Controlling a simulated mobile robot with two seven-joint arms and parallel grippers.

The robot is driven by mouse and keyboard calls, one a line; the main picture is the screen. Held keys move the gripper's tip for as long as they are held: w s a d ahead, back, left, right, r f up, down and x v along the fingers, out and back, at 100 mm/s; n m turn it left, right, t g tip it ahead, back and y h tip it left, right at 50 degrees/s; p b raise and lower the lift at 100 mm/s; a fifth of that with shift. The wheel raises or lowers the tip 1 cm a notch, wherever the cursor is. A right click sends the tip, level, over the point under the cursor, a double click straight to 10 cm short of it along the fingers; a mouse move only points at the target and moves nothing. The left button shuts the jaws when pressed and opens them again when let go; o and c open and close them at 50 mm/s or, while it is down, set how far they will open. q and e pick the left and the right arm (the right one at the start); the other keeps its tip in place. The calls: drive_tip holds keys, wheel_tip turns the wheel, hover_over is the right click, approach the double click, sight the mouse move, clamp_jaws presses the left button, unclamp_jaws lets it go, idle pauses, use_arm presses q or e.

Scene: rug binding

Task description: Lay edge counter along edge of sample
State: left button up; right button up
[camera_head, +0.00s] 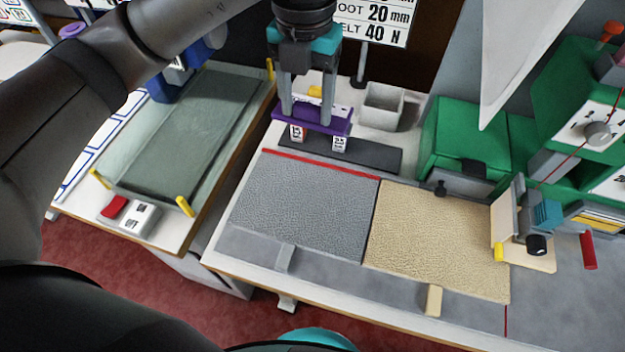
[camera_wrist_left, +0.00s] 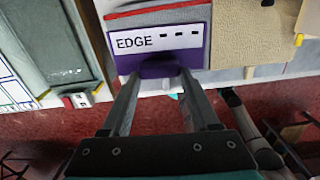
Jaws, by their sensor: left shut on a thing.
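The edge counter (camera_head: 312,121) is a purple block; in the left wrist view its white label (camera_wrist_left: 160,40) reads EDGE with dashes. My left gripper (camera_head: 307,108) points down and is shut on the counter's purple grip (camera_wrist_left: 158,70). Two small white tabs with dark marks hang below the counter. It is over or just behind the dark grey strip (camera_head: 370,154), beyond the grey sample (camera_head: 305,205); its exact height is unclear. The grey sample has a red line (camera_head: 320,164) along its far edge. A beige sample (camera_head: 440,235) lies to its right. My right gripper is not in view.
A grey bin (camera_head: 382,105) stands behind the strip. Green machine blocks (camera_head: 460,135) stand at the back right. A device with a black knob (camera_head: 537,244) sits at the beige sample's right. A glassy tray (camera_head: 175,140) is on the left table.

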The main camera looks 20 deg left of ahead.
use_arm(q)
drive_tip(key=shift+n, duration=0.3)
wheel_tip(320, 180, down, 16)
drive_tip(key=b, duration=0.3)
drive_tip(key=shift+r, duration=0.15)
wheel_tip(320, 180, down, 4)
drive_tip(key=shift+f+b, duration=0.1)
drive_tip(key=shift+b, duration=0.35)
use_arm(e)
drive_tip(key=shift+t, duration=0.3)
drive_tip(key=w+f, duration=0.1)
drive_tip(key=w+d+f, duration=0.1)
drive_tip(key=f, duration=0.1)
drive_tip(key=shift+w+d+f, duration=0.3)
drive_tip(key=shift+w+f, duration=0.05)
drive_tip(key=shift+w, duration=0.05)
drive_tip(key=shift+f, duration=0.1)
use_arm(q)
drive_tip(key=o, duration=1.4)
drive_tip(key=shift+f, duration=0.1)
drive_tip(key=shift+o, duration=0.2)
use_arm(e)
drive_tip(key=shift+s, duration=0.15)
